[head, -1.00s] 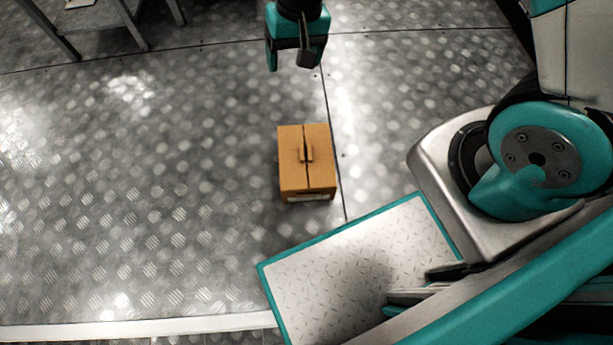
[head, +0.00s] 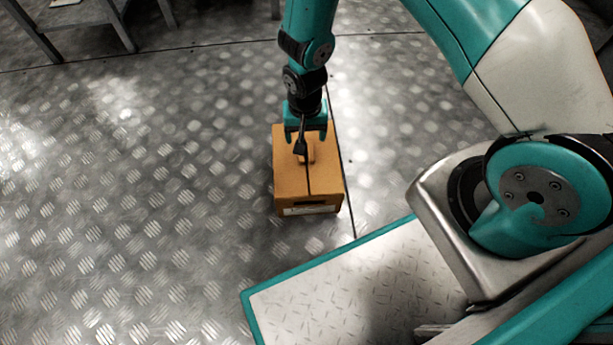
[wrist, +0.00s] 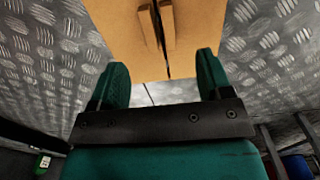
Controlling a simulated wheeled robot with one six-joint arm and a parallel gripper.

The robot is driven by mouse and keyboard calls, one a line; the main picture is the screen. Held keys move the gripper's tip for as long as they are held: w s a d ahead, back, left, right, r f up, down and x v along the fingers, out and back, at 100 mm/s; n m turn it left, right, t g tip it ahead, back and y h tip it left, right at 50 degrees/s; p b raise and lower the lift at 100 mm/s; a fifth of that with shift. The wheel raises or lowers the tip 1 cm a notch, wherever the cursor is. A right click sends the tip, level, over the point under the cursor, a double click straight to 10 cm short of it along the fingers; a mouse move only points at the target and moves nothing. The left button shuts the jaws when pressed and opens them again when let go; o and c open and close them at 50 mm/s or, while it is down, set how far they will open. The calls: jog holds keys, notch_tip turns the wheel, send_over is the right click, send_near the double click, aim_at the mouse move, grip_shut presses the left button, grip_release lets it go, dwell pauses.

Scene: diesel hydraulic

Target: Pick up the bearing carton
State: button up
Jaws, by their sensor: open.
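The bearing carton (head: 292,185) is an orange-brown box with a dark seam and a raised grip along the middle of its top. It sits on the metal floor near the middle of the head view. My gripper (head: 306,140) is open above the carton's far part, close to the raised grip. In the wrist view the carton (wrist: 130,35) lies beyond the two green fingers (wrist: 163,70), with the raised grip ahead of the gap between them. Nothing is between the fingers. The exact height above the carton cannot be told.
The tread-plate floor (head: 150,200) around the carton is clear. My own base deck is close below the carton in the head view. A metal table or rack (head: 85,15) stands at the top left.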

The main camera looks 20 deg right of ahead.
notch_tip(320, 180, down, 8)
jog(key=b, duration=0.5)
jog(key=shift+r, duration=0.2)
grip_shut()
